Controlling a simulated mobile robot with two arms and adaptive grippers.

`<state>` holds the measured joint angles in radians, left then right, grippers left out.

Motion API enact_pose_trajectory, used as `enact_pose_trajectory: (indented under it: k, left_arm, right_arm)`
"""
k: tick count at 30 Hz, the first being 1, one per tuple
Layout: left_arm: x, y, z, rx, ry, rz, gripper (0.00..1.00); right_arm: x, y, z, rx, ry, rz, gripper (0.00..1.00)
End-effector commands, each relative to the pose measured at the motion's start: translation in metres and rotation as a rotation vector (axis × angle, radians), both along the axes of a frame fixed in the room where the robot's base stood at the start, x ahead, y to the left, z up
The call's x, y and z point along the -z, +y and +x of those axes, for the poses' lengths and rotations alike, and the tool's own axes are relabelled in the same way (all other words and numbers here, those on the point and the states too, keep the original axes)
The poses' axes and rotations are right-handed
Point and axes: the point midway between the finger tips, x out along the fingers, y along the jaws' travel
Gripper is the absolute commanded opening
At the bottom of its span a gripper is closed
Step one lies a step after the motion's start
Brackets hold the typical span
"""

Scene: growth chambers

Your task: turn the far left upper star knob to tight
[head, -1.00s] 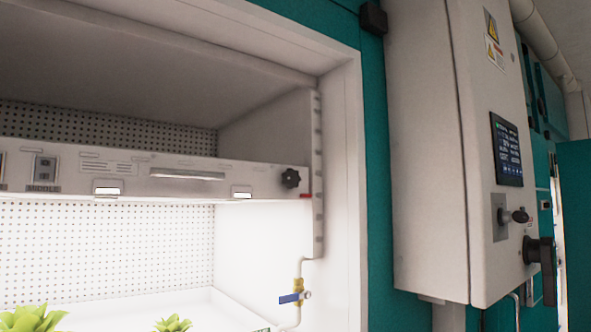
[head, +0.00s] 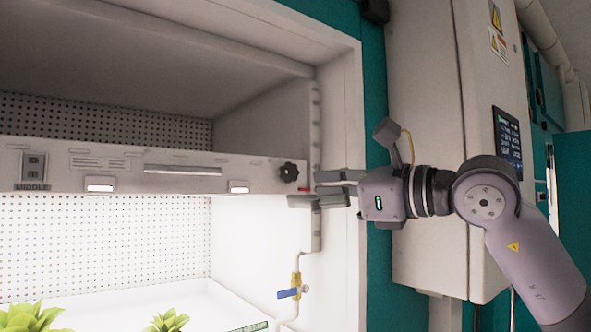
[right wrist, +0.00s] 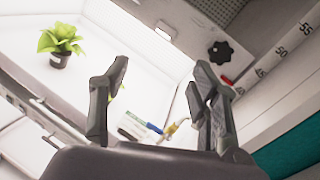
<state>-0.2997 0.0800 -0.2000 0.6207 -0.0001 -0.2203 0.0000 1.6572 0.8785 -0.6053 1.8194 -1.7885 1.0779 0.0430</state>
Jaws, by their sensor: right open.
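A black star knob (head: 289,172) sits at the right end of the white shelf front marked "MIDDLE". It also shows in the right wrist view (right wrist: 220,52), beyond the fingers and to the right. A small red mark is beside it. I cannot tell whether it is the far left upper knob. My right gripper (head: 315,190) has its fingertips just right of and slightly below the knob in the head view, with nothing between them. In the right wrist view the open fingers (right wrist: 158,76) stand wide apart. My left gripper is not in view.
A blue-handled valve (head: 290,293) on a pipe is below the knob. The chamber's white frame (head: 344,120) is close to my right gripper. A grey control cabinet (head: 420,90) stands at right, behind my arm. Green plants (head: 168,322) are in the lower bay.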

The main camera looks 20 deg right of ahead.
Motion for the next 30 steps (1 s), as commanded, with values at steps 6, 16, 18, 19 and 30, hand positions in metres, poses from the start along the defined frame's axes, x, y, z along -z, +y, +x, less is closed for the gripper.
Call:
enact_pose_trajectory:
  k: [6, 16, 18, 19, 30]
  left_arm:
    - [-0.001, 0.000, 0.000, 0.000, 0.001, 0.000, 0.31]
    - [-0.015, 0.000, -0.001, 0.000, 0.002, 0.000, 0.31]
    - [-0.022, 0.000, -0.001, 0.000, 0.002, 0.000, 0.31]
    - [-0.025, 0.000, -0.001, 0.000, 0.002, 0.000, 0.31]
    - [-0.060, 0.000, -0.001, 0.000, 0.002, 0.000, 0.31]
  right_arm:
    - [-0.040, -0.063, -0.017, 0.242, -0.054, -0.092, 0.56]
    - [-0.046, -0.060, 0.011, 0.274, -0.052, -0.102, 0.56]
    - [-0.048, -0.054, 0.025, 0.273, -0.052, -0.101, 0.56]
    - [-0.047, -0.052, 0.031, 0.273, -0.051, -0.101, 0.56]
    - [-0.047, -0.025, 0.106, 0.272, -0.051, -0.100, 0.56]
